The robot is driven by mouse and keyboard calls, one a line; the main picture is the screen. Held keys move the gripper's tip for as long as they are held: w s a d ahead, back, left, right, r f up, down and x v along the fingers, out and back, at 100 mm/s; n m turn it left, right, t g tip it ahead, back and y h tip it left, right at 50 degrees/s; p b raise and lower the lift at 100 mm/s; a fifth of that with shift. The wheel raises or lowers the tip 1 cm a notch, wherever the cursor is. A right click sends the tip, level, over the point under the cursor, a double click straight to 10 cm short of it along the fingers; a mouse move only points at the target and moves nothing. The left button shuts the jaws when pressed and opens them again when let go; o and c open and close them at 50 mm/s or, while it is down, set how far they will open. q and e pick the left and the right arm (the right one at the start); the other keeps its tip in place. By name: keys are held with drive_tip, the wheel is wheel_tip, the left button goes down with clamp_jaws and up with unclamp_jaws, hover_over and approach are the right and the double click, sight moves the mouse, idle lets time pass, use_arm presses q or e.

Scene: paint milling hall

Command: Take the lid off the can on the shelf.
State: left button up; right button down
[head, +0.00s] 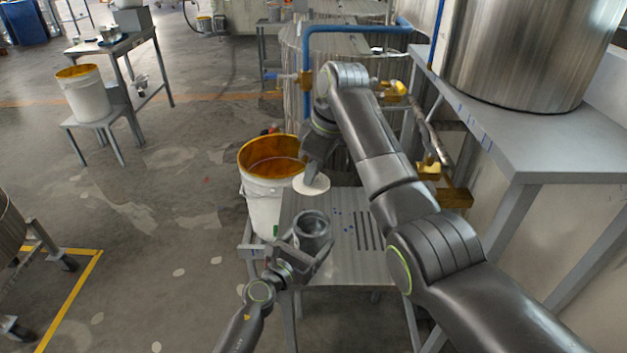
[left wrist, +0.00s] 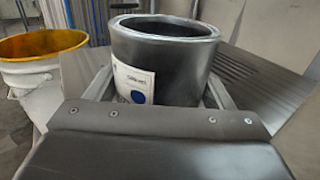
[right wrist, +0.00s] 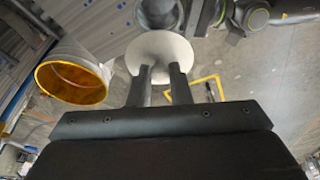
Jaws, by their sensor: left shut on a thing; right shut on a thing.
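The can (head: 313,236) is a grey metal can above the slotted metal shelf (head: 345,262); its top is open. It fills the left wrist view (left wrist: 175,75), with a white label bearing a blue dot. My left gripper (head: 306,248) is shut around its sides. The lid (head: 316,187) is a pale round disc, off the can and held beyond it. My right gripper (head: 311,180) is shut on it. In the right wrist view the lid (right wrist: 162,48) sits at the fingertips, with the can (right wrist: 160,12) behind it. Whether the can's base touches the shelf is hidden.
A white bucket with a yellow-stained rim (head: 262,208) stands left of the shelf. A blue pipe (head: 350,29) and brass valves (head: 430,171) lie behind my right arm. A grey bench (head: 540,140) with a large steel vessel (head: 520,50) is at right. Open floor lies left.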

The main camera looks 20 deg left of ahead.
drive_tip(key=shift+r, duration=1.75)
use_arm(q)
drive_tip(key=o, duration=1.1)
drive_tip(key=shift+c, duration=0.2)
drive_tip(key=shift+s, duration=0.1)
